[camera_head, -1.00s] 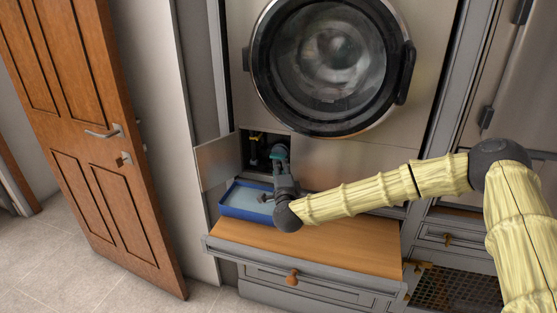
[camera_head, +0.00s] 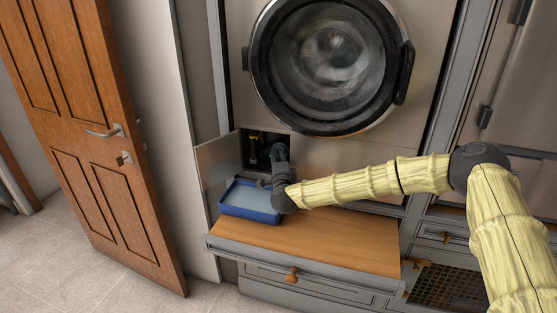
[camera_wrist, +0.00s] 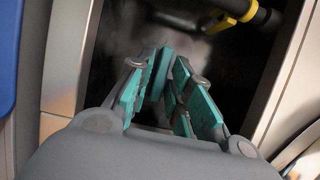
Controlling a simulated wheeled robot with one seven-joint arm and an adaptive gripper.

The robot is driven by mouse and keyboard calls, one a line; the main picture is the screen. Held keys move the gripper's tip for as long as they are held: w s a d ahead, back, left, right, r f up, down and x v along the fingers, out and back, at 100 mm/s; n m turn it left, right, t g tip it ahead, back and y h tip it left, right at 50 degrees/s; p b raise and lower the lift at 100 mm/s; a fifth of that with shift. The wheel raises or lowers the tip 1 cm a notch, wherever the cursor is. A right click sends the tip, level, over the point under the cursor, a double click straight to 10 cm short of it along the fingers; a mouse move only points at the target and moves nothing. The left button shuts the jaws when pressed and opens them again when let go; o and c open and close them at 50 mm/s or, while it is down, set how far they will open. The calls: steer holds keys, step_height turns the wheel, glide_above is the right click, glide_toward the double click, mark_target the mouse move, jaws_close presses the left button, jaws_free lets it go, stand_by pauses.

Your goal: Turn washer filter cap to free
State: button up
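The washer (camera_head: 318,160) has an open lower service hatch. The hatch recess (camera_head: 252,150) is dark inside, with a small yellow part in it. My gripper (camera_wrist: 172,57) has teal pads and reaches into the recess in the wrist view. Its fingertips are close together with a narrow dark gap. No object shows between them. In the head view, my gripper (camera_head: 279,154) is at the right side of the recess, its fingertips hidden. I cannot make out the filter cap in either view.
A blue tray (camera_head: 229,210) stands on the wooden bench top (camera_head: 330,243) below the hatch. The open hatch flap (camera_head: 217,160) stands at the left of the recess. A yellow fitting (camera_wrist: 240,10) on a dark pipe is at the upper right. The bench's right part is clear.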

jaws_close()
steer(key=shift+r+n+p, duration=0.1)
steer(key=shift+n+p, duration=0.2)
steer(key=shift+r+n+g+p, duration=0.15)
steer(key=shift+n+g+p, duration=0.15)
steer(key=shift+n+p, duration=0.1)
steer(key=shift+a+r+n+g+h+p, duration=0.15)
steer(key=shift+n+g+h+p, duration=0.25)
steer(key=shift+n+p, duration=0.6)
steer(key=n+p, duration=0.1)
steer(key=n, duration=0.1)
steer(key=n+g+h+p, duration=0.1)
steer(key=p, duration=0.1)
steer(key=shift+r+n+g, duration=0.15)
steer(key=shift+n+g, duration=0.15)
steer(key=shift+n, duration=0.1)
steer(key=n+h+p, duration=0.1)
steer(key=n+p, duration=0.1)
steer(key=n+g+h+p, duration=0.1)
steer(key=n+p, duration=0.1)
steer(key=shift+w+a, duration=0.1)
steer(key=shift+a, duration=0.1)
steer(key=shift+a+n+g+h+p, duration=0.1)
steer(key=shift+n+g+h+p, duration=0.4)
steer(key=shift+n+h+p, duration=0.4)
steer(key=shift+f+n, duration=0.2)
steer(key=shift+n, duration=0.2)
